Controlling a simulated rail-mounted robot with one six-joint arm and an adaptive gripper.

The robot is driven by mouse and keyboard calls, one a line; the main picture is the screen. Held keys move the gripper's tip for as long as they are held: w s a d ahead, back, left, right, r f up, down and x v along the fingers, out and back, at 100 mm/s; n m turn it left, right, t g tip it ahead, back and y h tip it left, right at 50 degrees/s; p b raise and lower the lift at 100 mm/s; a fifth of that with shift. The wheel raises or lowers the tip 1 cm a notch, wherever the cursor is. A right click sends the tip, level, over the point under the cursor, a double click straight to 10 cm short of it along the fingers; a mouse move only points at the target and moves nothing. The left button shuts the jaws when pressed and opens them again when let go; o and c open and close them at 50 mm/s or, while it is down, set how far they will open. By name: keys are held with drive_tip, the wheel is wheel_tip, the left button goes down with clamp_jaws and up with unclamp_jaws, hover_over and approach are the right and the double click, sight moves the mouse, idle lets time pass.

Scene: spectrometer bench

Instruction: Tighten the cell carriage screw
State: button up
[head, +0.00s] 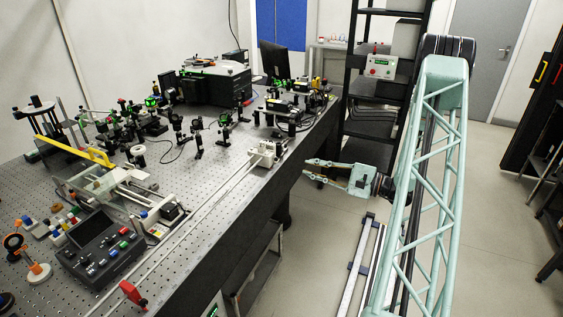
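A light grey carriage-like block (263,152) sits on a long rail (215,202) near the front edge of the optical table. It may be the cell carriage; its screw is too small to make out. Another pale unit with a dark box (170,211) stands further left, beside the rail. My gripper (307,168) is pale green with dark parts and points left. It is out past the table's front edge, to the right of the block and apart from it. Its two fingers are spread with a gap between them, and nothing shows in it.
The perforated table (205,172) holds several optical mounts and a black instrument (215,85) at the back. A control box with coloured buttons (100,248), a red clamp-like part (132,294) and a yellow bar (75,150) are at left. A black shelf (372,130) stands behind my arm.

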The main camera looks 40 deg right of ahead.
sight(277, 159)
drive_tip(key=shift+b+x, duration=0.8)
drive_tip(key=shift+x, duration=5.65)
clamp_jaws()
